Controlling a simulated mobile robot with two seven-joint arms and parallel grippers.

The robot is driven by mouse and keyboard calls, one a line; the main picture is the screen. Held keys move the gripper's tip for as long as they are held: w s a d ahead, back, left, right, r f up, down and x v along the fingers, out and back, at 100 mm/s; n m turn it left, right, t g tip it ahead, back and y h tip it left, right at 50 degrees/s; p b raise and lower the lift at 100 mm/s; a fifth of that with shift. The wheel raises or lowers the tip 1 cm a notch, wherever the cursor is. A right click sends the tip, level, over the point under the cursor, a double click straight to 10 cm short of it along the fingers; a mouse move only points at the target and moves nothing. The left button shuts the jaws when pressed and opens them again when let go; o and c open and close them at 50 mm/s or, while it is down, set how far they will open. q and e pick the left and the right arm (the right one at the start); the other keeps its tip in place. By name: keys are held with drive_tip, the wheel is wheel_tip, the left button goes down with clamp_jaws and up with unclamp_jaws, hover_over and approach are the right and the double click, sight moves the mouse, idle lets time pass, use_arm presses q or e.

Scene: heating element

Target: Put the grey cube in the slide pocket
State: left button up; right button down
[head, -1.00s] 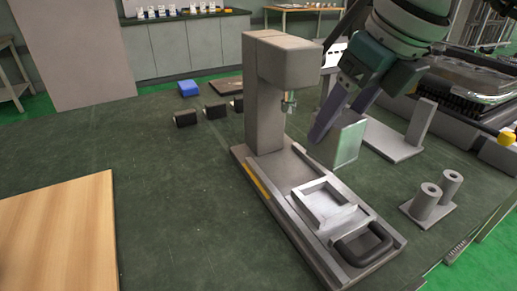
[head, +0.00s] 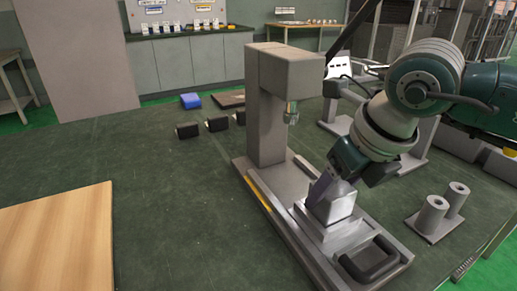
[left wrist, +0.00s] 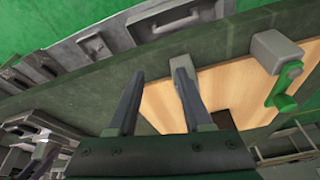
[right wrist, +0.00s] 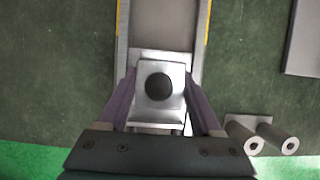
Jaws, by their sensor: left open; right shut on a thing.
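The grey cube (head: 335,203) has a round dark recess in its top, seen from above in the right wrist view (right wrist: 158,68). My right gripper (right wrist: 158,78) is shut on it, with a finger on each side; the head view shows one finger clearly. The cube is at the slide pocket, a light grey square frame (head: 317,232) on the slide, and covers its inside. I cannot tell whether it rests on the pocket floor. My left gripper (left wrist: 160,95) is open and empty in the left wrist view, and not in the head view.
A grey press column (head: 268,115) with a small metal tip stands behind the pocket. A black handle (head: 370,262) is at the slide's front. Two grey cylinders (head: 433,217) stand to the right. A wooden board (head: 60,240) lies at left, with clear table between.

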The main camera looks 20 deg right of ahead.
drive_tip(key=shift+c, duration=0.3)
unclamp_jaws()
